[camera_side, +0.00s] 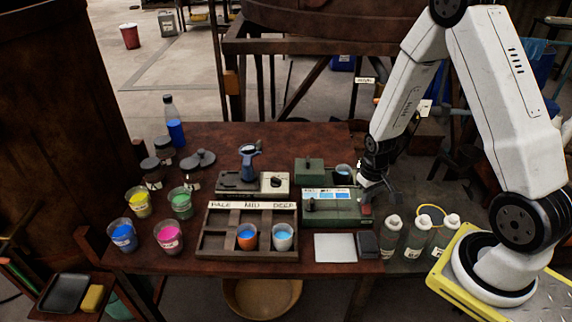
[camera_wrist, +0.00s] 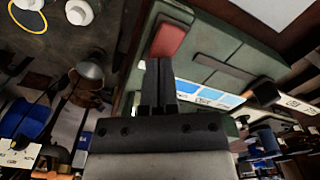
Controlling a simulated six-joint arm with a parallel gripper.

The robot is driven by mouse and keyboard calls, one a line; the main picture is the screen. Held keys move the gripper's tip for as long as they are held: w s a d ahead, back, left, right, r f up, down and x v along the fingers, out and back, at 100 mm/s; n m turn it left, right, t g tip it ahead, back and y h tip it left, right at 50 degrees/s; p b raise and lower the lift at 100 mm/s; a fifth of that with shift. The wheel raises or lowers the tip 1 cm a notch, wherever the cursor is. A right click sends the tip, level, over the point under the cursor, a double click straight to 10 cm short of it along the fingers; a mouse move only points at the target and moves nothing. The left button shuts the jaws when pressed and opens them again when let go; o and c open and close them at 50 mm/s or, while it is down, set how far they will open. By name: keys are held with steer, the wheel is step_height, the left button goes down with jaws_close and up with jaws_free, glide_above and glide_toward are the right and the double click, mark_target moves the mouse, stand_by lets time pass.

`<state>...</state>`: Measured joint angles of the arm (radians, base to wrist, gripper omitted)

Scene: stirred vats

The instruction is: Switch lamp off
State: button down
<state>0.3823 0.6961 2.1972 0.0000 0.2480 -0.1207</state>
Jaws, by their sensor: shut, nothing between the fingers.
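A green box (camera_side: 335,206) stands at the right of the table, with a strip of bright blue swatches (camera_side: 328,194) on its top; I take it to be the lamp unit. A red switch (camera_side: 366,210) sits at its right end. In the wrist view the red switch (camera_wrist: 170,38) lies just beyond my fingertips, and the swatches (camera_wrist: 212,99) show to the right. My gripper (camera_wrist: 159,62) is shut and empty. In the side view my gripper (camera_side: 374,192) hangs by the box's right end. I cannot tell whether it touches the switch, or whether the lamp is lit.
White-capped bottles (camera_side: 418,238) stand right of the box. A grey plate (camera_side: 335,247) and a dark block (camera_side: 368,244) lie in front. A wooden rack (camera_side: 211,240) holds two cups of blue liquid. Colour cups (camera_side: 168,237) and a stirrer stand (camera_side: 240,181) are further left.

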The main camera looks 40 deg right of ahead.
steer(key=shift+f, duration=0.25)
steer(key=shift+r, duration=0.1)
stand_by(0.3)
steer(key=shift+r, duration=3.45)
steer(key=s+a+r+n+t, duration=0.2)
steer(key=a+r, duration=0.6)
steer(key=a, duration=0.4)
steer(key=shift+s+a+r+n+t, duration=0.3)
steer(key=shift+s+n, duration=0.2)
steer(key=shift+s, duration=0.1)
